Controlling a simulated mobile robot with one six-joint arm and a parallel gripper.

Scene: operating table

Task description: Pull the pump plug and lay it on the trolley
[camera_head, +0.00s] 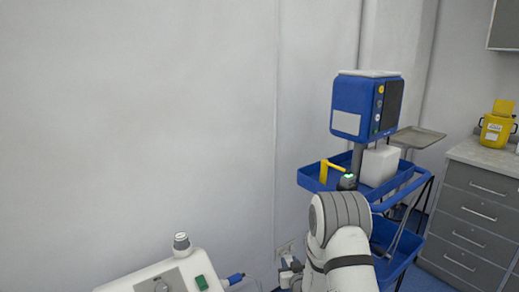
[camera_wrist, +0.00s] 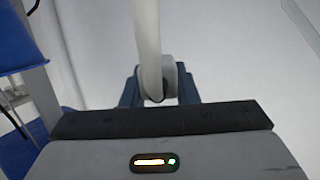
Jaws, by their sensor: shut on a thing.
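My gripper (camera_head: 290,272) is low beside the wall in the head view, close to a wall socket (camera_head: 285,248). In the wrist view its dark blue fingers (camera_wrist: 158,90) are closed on a pale grey rounded plug (camera_wrist: 172,82). A thick white cable (camera_wrist: 147,40) runs up from there across the front. Whether the plug's pins are in the socket is hidden. The trolley (camera_head: 312,183) is blue with shelves and stands to the right of my gripper, behind my arm.
The trolley carries a blue boxed device (camera_head: 350,98), a white container (camera_head: 379,166) and a yellow item (camera_head: 325,170). A white machine (camera_head: 150,281) with a blue connector (camera_head: 236,278) stands lower left. Grey drawers (camera_head: 470,205) are at right.

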